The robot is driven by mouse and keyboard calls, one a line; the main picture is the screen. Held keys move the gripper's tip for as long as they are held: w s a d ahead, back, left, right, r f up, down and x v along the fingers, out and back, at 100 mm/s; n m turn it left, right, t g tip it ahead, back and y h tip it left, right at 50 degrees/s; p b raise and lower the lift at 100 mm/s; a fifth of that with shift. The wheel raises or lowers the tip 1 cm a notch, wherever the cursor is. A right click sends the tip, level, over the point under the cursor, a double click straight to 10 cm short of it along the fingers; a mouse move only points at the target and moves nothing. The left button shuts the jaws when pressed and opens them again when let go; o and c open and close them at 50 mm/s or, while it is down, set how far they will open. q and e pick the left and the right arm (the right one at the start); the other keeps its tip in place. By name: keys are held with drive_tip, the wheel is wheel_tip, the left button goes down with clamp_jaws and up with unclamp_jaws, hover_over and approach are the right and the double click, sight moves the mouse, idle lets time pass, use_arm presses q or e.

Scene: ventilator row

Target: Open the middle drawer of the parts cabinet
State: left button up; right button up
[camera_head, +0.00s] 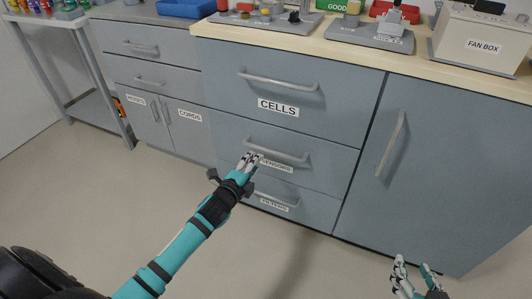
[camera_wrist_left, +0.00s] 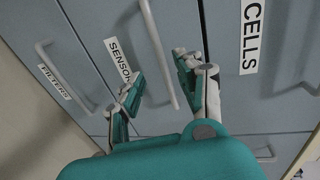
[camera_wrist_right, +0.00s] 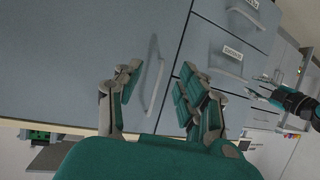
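The parts cabinet (camera_head: 226,128) has three stacked grey drawers, all looking closed. The middle drawer, with a partly covered SENSORS label (camera_head: 277,166), has a bar handle (camera_head: 285,153); the handle also shows in the left wrist view (camera_wrist_left: 159,52). My left gripper (camera_head: 250,160) is in front of this handle's left part. In the left wrist view its fingers (camera_wrist_left: 160,85) are spread, one on each side of the bar, with gaps showing; depth to the bar is unclear. My right gripper (camera_head: 415,268) is open and empty, low at the right; its fingers also show in the right wrist view (camera_wrist_right: 155,88).
The CELLS drawer (camera_head: 330,100) is above and the FILTERS drawer (camera_head: 313,208) below, both with bar handles. A tall door (camera_head: 425,150) with a handle (camera_head: 391,145) is at right. Low cabinets (camera_head: 190,140) stand at left. The floor in front is clear.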

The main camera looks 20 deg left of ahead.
sight(266, 150)
use_arm(q)
drive_tip(key=b+x, duration=0.2)
drive_tip(key=x, duration=0.7)
drive_tip(key=shift+b, duration=0.35)
drive_tip(key=shift+w, duration=0.3)
use_arm(e)
wheel_tip(266, 150, up, 13)
drive_tip(key=w+a+t+y, duration=0.1)
drive_tip(key=a+t+y, duration=0.1)
drive_tip(key=t, duration=0.6)
drive_tip(key=shift+w+a+y, duration=0.2)
drive_tip(key=shift+w+y, duration=0.1)
drive_tip(key=shift+w, duration=0.05)
use_arm(q)
clamp_jaws()
